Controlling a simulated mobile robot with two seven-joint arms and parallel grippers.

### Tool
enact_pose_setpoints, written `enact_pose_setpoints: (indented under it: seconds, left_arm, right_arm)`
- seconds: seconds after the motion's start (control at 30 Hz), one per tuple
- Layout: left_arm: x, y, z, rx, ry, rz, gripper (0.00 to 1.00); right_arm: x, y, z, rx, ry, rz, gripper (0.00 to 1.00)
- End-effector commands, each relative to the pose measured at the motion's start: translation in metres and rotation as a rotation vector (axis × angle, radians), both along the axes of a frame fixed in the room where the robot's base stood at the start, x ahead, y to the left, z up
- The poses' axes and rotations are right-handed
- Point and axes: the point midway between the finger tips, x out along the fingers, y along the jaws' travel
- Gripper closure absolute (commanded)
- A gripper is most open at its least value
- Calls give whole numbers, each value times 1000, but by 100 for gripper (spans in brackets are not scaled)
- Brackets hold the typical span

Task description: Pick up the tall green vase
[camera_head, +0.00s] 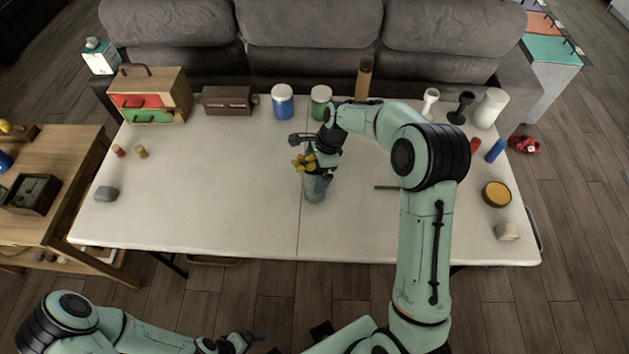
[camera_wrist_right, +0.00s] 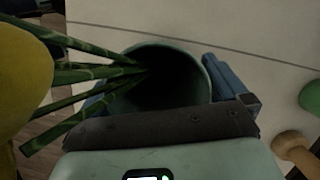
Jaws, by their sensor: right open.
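The tall green vase (camera_head: 314,192) stands upright near the middle of the white table, with yellow flowers (camera_head: 303,162) at its top. In the right wrist view, the vase (camera_wrist_right: 182,58) shows its round dark mouth, with green stems leaning out to the left. My right gripper (camera_head: 319,180) is at the vase, partly hiding it. In the wrist view, the blue fingers of my right gripper (camera_wrist_right: 168,88) are open on either side of the vase; contact is unclear. My left gripper (camera_head: 240,341) is low in the head view, away from the table, its jaws too small to judge.
Behind the vase stand a blue jar (camera_head: 283,102), a green jar (camera_head: 320,101) and a brown box (camera_head: 228,101). A wooden drawer box (camera_head: 178,92) stands back left. A green stick (camera_head: 386,188) lies right of the vase.

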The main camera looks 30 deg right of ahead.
Motion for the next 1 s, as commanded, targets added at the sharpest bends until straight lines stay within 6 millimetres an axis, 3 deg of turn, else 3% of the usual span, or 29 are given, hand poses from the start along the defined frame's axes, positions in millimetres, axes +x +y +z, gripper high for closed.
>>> enact_pose_setpoints:
  seconds: [0.3,0.5,0.8,1.0]
  left_arm:
    - [0,0,0,0,0,0,0]
    - [0,0,0,0,0,0,0]
    - [0,0,0,0,0,0,0]
    - [3,0,4,0,-3,0,0]
  right_arm:
    - [0,2,-6,0,-1,0,3]
    - [1,2,-6,0,-2,-1,68]
    - [1,1,-1,-1,-4,0,71]
    - [2,2,32,-2,-9,1,71]
